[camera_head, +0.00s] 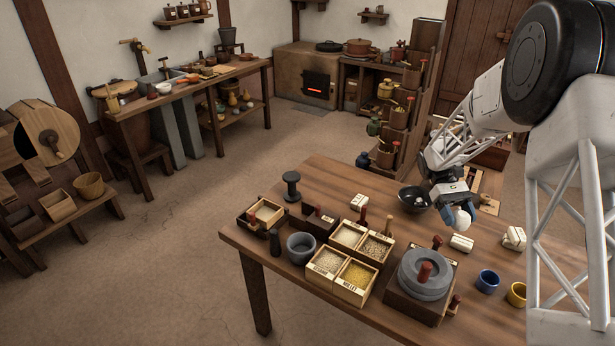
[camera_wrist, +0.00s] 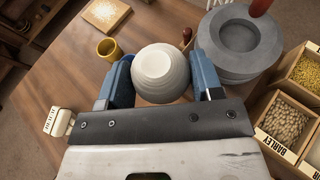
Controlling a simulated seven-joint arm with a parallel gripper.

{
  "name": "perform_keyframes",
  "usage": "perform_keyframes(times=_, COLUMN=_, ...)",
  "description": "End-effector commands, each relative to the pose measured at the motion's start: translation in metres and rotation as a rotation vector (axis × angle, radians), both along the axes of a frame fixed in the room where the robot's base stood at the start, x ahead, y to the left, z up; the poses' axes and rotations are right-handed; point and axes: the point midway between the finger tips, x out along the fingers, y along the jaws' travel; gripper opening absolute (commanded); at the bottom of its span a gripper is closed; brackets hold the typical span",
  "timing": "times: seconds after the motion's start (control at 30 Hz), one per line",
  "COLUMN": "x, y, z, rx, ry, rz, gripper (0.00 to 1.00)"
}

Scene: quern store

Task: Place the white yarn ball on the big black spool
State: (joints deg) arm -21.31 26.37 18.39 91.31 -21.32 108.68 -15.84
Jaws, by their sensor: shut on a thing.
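The white yarn ball (camera_head: 463,219) is held between the blue fingers of my gripper (camera_head: 456,213), above the table's right half. In the wrist view the ball (camera_wrist: 160,72) shows pale and ridged, with a finger of my gripper (camera_wrist: 161,82) on either side. The big black spool (camera_head: 291,186) stands upright at the table's far left corner, well left of my gripper. Its top looks bare. The spool is not visible in the wrist view.
A black bowl (camera_head: 414,200) stands just left of my gripper. Grain boxes (camera_head: 352,282), a grey mortar (camera_head: 301,247) and a stone quern (camera_head: 424,275) fill the table's front. A blue cup (camera_head: 487,281) and yellow cup (camera_head: 516,294) stand at right. Bare wood (camera_head: 335,184) lies right of the spool.

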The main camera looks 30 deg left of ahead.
Motion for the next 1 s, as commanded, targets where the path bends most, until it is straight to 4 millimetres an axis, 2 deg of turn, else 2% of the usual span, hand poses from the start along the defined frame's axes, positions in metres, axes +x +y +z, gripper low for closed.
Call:
perform_keyframes(times=0.47, x=-0.026, y=0.092, z=-0.005, rx=0.001, ry=0.001, rz=-0.451, gripper=0.37)
perform_keyframes(times=1.0, x=-0.054, y=0.204, z=0.006, rx=0.0, ry=0.0, rz=-0.974, gripper=0.37)
